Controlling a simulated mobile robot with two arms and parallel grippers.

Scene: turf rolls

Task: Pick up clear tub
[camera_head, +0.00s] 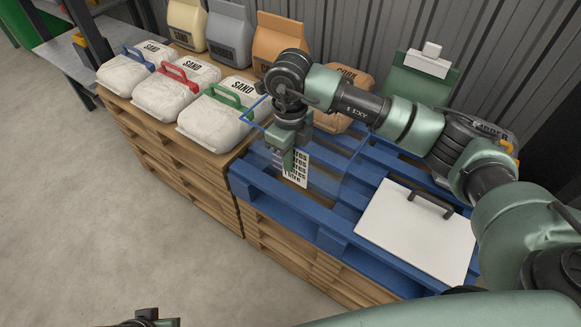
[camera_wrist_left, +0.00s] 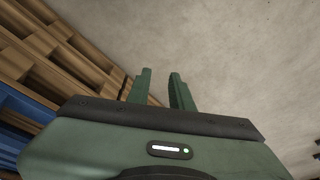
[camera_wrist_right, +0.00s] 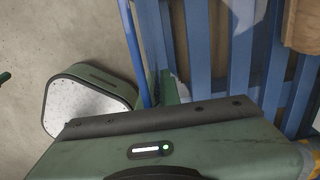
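The clear tub (camera_head: 335,172) is see-through with a blue rim and a printed label (camera_head: 295,167) on its near side. It sits on the blue pallet, and its walls are hard to make out. My right gripper (camera_head: 287,160) points down at the tub's near side, by the rim and label. In the right wrist view its fingers (camera_wrist_right: 156,88) are close to the blue rim (camera_wrist_right: 134,45); whether they are shut on it is unclear. My left gripper (camera_wrist_left: 160,88) is open and empty above the floor, away from the tub.
A white panel with a dark handle (camera_head: 395,227) lies on the blue pallet (camera_head: 290,206), right of the tub. White sand bags (camera_head: 215,122) with coloured handles sit on a wooden pallet stack to the left. A brown bag (camera_head: 340,84) stands behind. The floor at left is clear.

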